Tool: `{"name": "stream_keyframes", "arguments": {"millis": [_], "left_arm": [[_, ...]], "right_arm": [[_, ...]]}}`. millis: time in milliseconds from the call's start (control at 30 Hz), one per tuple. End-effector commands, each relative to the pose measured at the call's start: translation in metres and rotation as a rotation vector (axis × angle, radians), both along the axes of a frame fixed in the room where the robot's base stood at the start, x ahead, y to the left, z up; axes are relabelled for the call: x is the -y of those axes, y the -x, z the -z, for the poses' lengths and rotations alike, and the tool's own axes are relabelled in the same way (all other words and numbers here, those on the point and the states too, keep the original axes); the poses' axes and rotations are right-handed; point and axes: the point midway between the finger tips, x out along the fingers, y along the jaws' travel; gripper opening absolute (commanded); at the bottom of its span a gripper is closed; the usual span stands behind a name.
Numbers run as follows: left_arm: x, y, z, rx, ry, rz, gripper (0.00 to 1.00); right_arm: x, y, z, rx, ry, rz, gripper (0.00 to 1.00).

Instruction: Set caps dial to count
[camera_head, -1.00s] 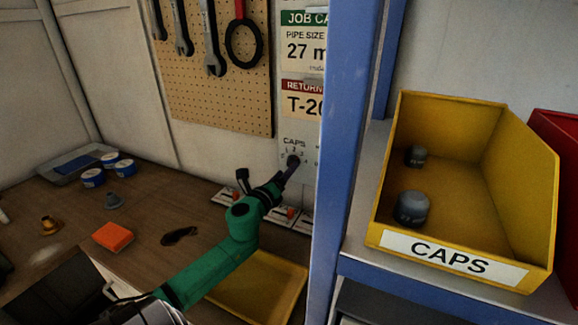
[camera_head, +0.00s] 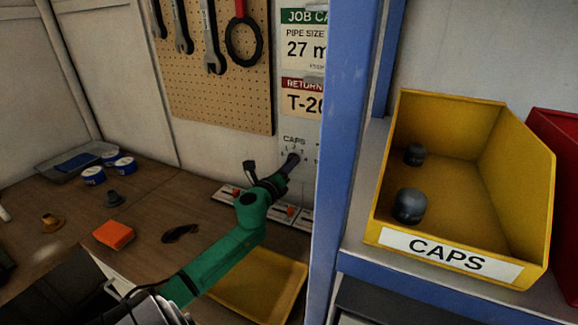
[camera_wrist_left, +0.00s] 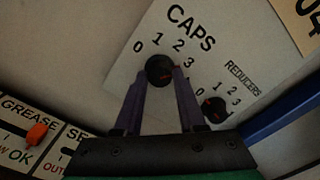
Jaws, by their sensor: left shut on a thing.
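The caps dial (camera_wrist_left: 160,70) is a round black knob on a white panel marked CAPS, with 0, 1, 2 and 3 printed around it. My left gripper (camera_wrist_left: 160,80) is shut on the dial, one purple finger on each side. In the head view the left gripper (camera_head: 290,164) reaches the panel and mostly hides the dial. My right gripper is out of view.
A second black dial marked REDUCERS (camera_wrist_left: 215,110) sits close by at lower right in the wrist view. A blue shelf post (camera_head: 345,150) stands just right of my left gripper.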

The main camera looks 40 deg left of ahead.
Motion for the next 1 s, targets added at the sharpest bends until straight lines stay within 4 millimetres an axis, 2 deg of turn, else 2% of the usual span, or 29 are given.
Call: {"name": "stream_keyframes", "arguments": {"millis": [267,700,1000], "left_arm": [[0.000,0.000,0.000,0.041,0.131,-0.002,0.00],[0.000,0.000,-0.001,0.145,0.457,-0.002,0.00],[0.000,0.000,-0.001,0.190,0.601,-0.002,0.00]], "right_arm": [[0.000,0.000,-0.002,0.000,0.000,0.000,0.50],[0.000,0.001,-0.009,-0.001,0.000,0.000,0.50],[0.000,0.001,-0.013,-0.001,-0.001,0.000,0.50]]}}
